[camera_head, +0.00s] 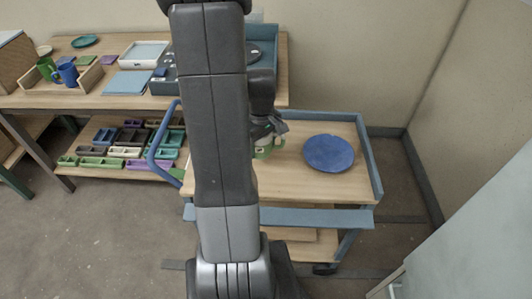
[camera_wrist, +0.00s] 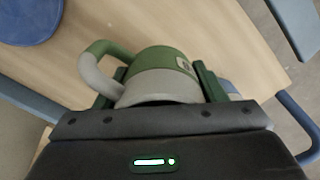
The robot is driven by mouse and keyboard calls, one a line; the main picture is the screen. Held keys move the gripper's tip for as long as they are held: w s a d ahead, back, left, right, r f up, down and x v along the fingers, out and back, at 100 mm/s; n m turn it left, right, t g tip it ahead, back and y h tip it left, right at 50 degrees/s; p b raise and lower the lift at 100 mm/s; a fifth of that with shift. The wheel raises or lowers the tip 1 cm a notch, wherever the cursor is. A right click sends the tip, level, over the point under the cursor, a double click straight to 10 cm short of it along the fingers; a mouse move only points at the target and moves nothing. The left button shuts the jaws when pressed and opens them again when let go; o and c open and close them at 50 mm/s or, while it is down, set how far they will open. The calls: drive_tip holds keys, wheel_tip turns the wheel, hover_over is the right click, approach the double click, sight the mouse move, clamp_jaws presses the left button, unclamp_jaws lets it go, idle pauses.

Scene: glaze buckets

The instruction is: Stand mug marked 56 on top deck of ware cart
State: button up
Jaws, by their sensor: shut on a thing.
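A green and grey mug (camera_wrist: 158,75) with a side handle is between the fingers of my gripper (camera_wrist: 163,88) in the wrist view. A small pale label shows on its side, too small to read. My gripper is shut on the mug. In the head view the mug (camera_head: 266,150) shows beside my arm, over the wooden top deck of the ware cart (camera_head: 300,185). I cannot tell whether its base touches the deck. My arm hides part of the cart.
A blue plate (camera_head: 329,153) lies on the deck, right of the mug. The deck has a raised blue edge (camera_head: 368,160) at right. A workbench (camera_head: 75,98) at left holds a green mug (camera_head: 46,67) and a blue mug (camera_head: 67,73). Bare deck lies before the plate.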

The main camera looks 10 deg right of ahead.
drive_tip(key=shift+f, duration=2.75)
drive_tip(key=shift+f, duration=0.1)
drive_tip(key=shift+f+b, duration=0.15)
drive_tip(key=shift+b, duration=0.15)
drive_tip(key=o, duration=1.2)
wheel_tip(320, 180, up, 12)
drive_tip(key=shift+r+p, duration=0.25)
drive_tip(key=shift+p, duration=0.3)
